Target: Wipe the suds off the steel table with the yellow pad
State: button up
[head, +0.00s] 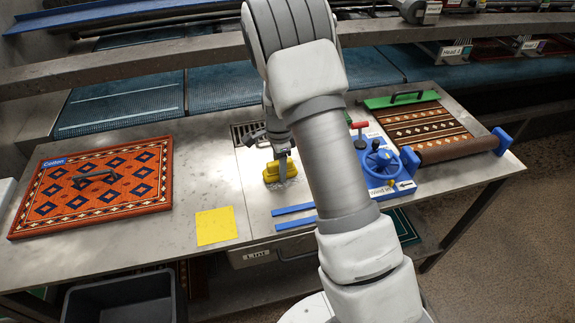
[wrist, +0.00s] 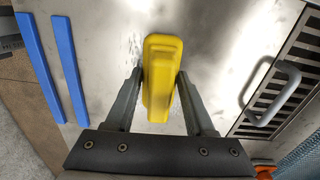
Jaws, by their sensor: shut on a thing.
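The yellow pad (wrist: 158,85) is a thick yellow block with a raised narrower grip, between the fingers of my gripper (wrist: 160,98) in the wrist view. My gripper is shut on it. In the head view the pad (head: 271,174) is down at the steel table (head: 185,255), below my gripper (head: 280,158), just in front of the drain grate. Whether it presses on the steel is hard to tell. Faint whitish suds (wrist: 137,45) show on the steel left of the pad in the wrist view. My arm hides part of the table in the head view.
Two blue strips (head: 294,217) and a flat yellow square (head: 216,226) lie in front of the pad. A drain grate (wrist: 285,75) with a grey handle is close on its right in the wrist view. An orange rug (head: 95,185) lies left; a blue handwheel (head: 381,163) stands right.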

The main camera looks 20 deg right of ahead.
aim_at(268, 175)
jog(key=shift+a+f+p, duration=0.15)
jog(key=shift+a+p, duration=0.05)
jog(key=shift+a, duration=1.75)
jog(key=shift+a+f+p, duration=0.1)
jog(key=shift+a+p, duration=0.1)
jog(key=shift+a, duration=1.75)
jog(key=shift+s, duration=0.9)
jog(key=shift+w+d+r, duration=0.1)
jog(key=shift+d+r, duration=0.1)
jog(key=shift+d, duration=1.8)
jog(key=shift+d+b, duration=1.2)
jog(key=shift+d, duration=6.3)
jog(key=shift+r+p, duration=2.15)
jog(key=shift+r, duration=0.9)
